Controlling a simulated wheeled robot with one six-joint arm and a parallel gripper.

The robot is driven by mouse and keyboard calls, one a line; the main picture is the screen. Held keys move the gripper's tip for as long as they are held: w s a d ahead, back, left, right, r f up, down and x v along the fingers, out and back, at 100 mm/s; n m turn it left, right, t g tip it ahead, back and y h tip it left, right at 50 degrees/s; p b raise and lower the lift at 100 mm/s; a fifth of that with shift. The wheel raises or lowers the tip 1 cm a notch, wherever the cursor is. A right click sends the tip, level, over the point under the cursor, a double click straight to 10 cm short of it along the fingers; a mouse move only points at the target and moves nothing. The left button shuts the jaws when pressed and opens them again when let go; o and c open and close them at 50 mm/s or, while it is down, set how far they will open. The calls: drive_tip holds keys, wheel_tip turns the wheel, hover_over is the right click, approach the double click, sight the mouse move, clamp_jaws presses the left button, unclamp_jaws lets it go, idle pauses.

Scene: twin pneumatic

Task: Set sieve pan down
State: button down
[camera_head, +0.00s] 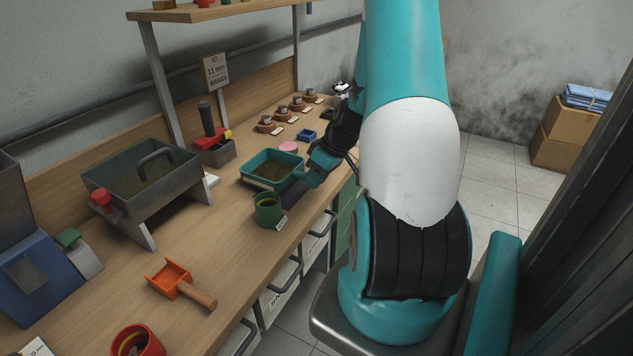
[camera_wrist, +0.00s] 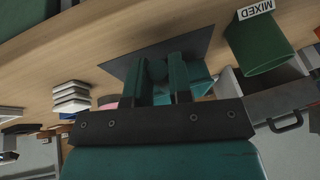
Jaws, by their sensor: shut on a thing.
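The teal sieve pan (camera_head: 262,181) holds brownish-green grains and sits level at the middle of the bench in the head view. My gripper (camera_head: 312,178) is at its right end, shut on the pan's teal handle. Most of the pan is not clear in the wrist view.
A green cup (camera_head: 268,211) labelled MIXED in the wrist view (camera_wrist: 262,45) stands close in front of the pan. A grey hopper (camera_head: 140,178) stands left, a pink disc (camera_head: 288,146) behind. An orange scoop (camera_head: 178,282) lies nearer. The bench between is clear.

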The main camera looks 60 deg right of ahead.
drive_tip(key=shift+f, duration=0.85)
drive_tip(key=shift+f, duration=0.15)
drive_tip(key=c, duration=1)
unclamp_jaws()
drive_tip(key=shift+c, duration=0.2)
drive_tip(key=shift+r, duration=0.2)
